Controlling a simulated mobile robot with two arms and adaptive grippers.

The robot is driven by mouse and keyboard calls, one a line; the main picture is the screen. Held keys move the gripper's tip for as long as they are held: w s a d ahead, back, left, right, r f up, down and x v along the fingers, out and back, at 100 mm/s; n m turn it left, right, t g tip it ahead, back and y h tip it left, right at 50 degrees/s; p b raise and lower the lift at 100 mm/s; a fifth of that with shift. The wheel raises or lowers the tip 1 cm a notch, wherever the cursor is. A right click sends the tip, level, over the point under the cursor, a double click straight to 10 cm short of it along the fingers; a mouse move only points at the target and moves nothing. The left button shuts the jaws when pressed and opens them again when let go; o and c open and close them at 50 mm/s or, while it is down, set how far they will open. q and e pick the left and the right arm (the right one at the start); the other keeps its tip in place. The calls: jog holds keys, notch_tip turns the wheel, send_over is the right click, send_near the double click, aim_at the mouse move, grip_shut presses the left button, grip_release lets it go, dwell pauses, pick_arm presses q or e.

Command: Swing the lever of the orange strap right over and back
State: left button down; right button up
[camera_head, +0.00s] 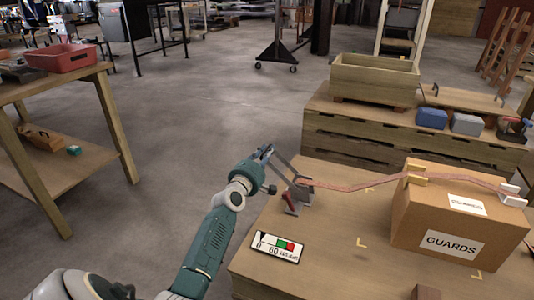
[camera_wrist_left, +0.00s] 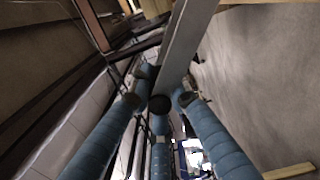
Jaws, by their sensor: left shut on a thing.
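The orange strap (camera_head: 350,187) runs from a grey ratchet (camera_head: 304,192) at the table's left edge, over the cardboard box labelled GUARDS (camera_head: 405,215), to a light fitting (camera_head: 512,195) at the right. The ratchet's grey lever (camera_head: 284,167) points up and left, out past the table edge. My left gripper (camera_head: 266,153) is shut on the lever near its free end. In the left wrist view, the lever (camera_wrist_left: 186,42) is a long grey bar running between my blue fingers (camera_wrist_left: 163,95). The exact finger contact is partly hidden. My right gripper does not show.
A gauge card (camera_head: 278,247) lies on the tabletop (camera_head: 335,255) near a small red part (camera_head: 290,203) by the ratchet. Behind stands a wooden bench with an open wooden crate (camera_head: 375,80) and blue and grey boxes. Open floor lies left of the table.

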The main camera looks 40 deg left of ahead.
pick_arm(q)
jog(key=c, duration=1.6)
grip_release()
jog(key=shift+a+r, duration=0.1)
jog(key=shift+a, duration=0.05)
jog(key=shift+c, duration=0.2)
jog(key=shift+s+d, duration=0.25)
jog(key=shift+s, duration=0.15)
jog(key=v, duration=1.1)
jog(key=shift+s, duration=0.1)
